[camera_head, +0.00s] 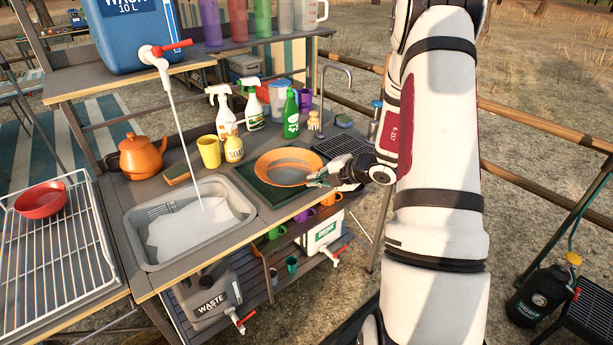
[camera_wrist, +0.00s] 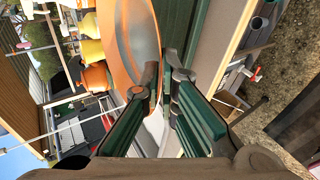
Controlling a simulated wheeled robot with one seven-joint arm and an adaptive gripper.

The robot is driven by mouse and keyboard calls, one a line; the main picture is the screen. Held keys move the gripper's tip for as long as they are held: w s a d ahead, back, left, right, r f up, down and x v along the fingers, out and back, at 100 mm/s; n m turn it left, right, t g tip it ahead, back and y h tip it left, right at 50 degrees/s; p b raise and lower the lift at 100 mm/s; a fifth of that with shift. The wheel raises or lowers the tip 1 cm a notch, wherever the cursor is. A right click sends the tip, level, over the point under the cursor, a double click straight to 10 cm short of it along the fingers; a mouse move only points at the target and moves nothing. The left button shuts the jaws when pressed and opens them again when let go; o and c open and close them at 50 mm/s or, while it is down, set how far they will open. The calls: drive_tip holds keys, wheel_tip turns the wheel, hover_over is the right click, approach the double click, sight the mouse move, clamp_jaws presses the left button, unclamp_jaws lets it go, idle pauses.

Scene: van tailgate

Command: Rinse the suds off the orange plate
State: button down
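The orange plate (camera_head: 262,165) is at the dark green mat right of the wash basin, with a greyish layer over its middle. I cannot tell whether it rests on the mat or is just above it. My gripper (camera_head: 318,181) is at the plate's right edge. In the wrist view, the plate (camera_wrist: 133,38) has its rim between my two fingertips (camera_wrist: 161,68), which look closed on it. Water runs from the red-handled tap (camera_head: 160,52) of the blue tank (camera_head: 130,30) into the grey basin (camera_head: 133,226), which holds whitish water.
A dark rack (camera_head: 338,143) lies right of the plate. A red bowl (camera_head: 41,200) sits on the left wire rack.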

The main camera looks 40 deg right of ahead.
sight(308, 173)
drive_tip(key=w, duration=0.2)
drive_tip(key=w+d, duration=0.1)
drive_tip(key=w, duration=0.1)
drive_tip(key=w+d, duration=0.1)
drive_tip(key=w, duration=0.1)
drive_tip(key=shift+w+f, duration=0.2)
drive_tip(key=shift+f, duration=0.15)
drive_tip(key=shift+f+p, duration=0.35)
drive_tip(key=shift+f, duration=1.35)
drive_tip(key=shift+f, duration=0.15)
drive_tip(key=c, duration=2.1)
unclamp_jaws()
